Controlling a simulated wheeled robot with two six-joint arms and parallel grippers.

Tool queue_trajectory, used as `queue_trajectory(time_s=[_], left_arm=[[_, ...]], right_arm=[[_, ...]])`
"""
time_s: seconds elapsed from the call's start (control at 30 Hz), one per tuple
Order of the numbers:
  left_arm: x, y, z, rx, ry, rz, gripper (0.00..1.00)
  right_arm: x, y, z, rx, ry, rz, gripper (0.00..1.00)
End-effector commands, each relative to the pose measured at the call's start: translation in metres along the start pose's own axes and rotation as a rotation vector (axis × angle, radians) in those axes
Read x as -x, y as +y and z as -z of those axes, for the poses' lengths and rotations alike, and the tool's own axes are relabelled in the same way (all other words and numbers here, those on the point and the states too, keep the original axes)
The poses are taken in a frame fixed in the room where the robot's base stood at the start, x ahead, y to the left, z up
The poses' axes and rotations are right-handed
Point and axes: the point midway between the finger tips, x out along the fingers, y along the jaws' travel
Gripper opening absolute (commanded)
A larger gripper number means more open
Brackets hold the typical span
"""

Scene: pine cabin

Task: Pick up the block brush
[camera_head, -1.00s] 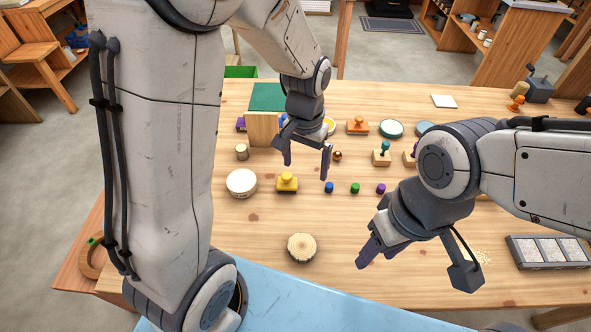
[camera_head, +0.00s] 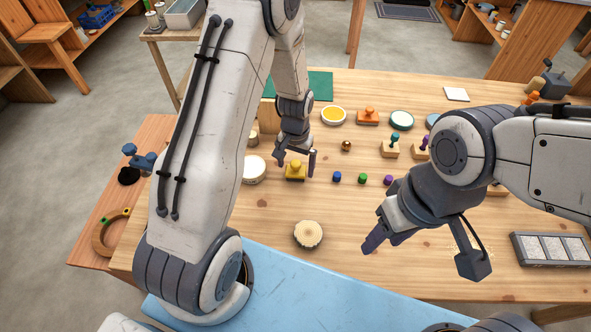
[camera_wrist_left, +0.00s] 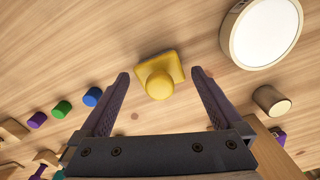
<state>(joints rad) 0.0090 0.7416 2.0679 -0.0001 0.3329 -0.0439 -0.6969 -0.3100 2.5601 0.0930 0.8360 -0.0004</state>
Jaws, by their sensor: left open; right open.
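A yellow block with a round yellow knob (camera_head: 295,172), which looks like the block brush, stands upright on the table. My left gripper (camera_head: 296,160) is open and empty just above and behind it. In the left wrist view, the yellow block (camera_wrist_left: 160,82) sits between the two open fingertips, apart from both. My right gripper (camera_head: 424,254) is open and empty over the right front of the table. Part of the block is hidden by the left fingers in the head view.
A round white-topped tub (camera_head: 254,169) stands just left of the yellow block. Blue (camera_head: 337,177), green (camera_head: 362,178) and purple (camera_head: 388,180) pegs stand to its right. A wood slice (camera_head: 308,235) lies in front. A grey tray (camera_head: 550,249) is at right. The table between is clear.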

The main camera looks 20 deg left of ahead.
Motion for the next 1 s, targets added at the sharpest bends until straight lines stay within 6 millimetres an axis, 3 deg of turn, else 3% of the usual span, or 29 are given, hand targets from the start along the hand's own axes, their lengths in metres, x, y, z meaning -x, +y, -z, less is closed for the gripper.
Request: queue_trajectory(time_s=[0.1,0.33,0.37,0.53,0.83,1.0], left_arm=[[-0.009,0.000,0.000,0.000,0.000,0.000,1.00],[-0.011,0.000,0.000,-0.001,0.001,0.000,1.00],[-0.011,0.000,0.000,-0.001,0.001,0.000,0.92],[-0.011,0.000,0.000,-0.001,0.001,0.000,0.28],[-0.009,0.000,0.000,0.000,0.002,0.000,0.28],[0.004,0.000,0.001,0.000,0.005,0.000,0.28]], right_arm=[[0.002,0.000,0.000,0.000,0.000,0.000,0.50],[0.001,0.000,0.000,0.000,0.000,0.000,0.50],[0.001,0.000,0.000,0.000,0.000,0.000,0.50],[0.001,0.000,0.000,0.000,0.000,0.000,0.50],[0.001,0.000,0.000,0.000,0.000,0.000,0.50],[-0.002,0.000,0.000,0.000,0.000,0.000,0.50]])
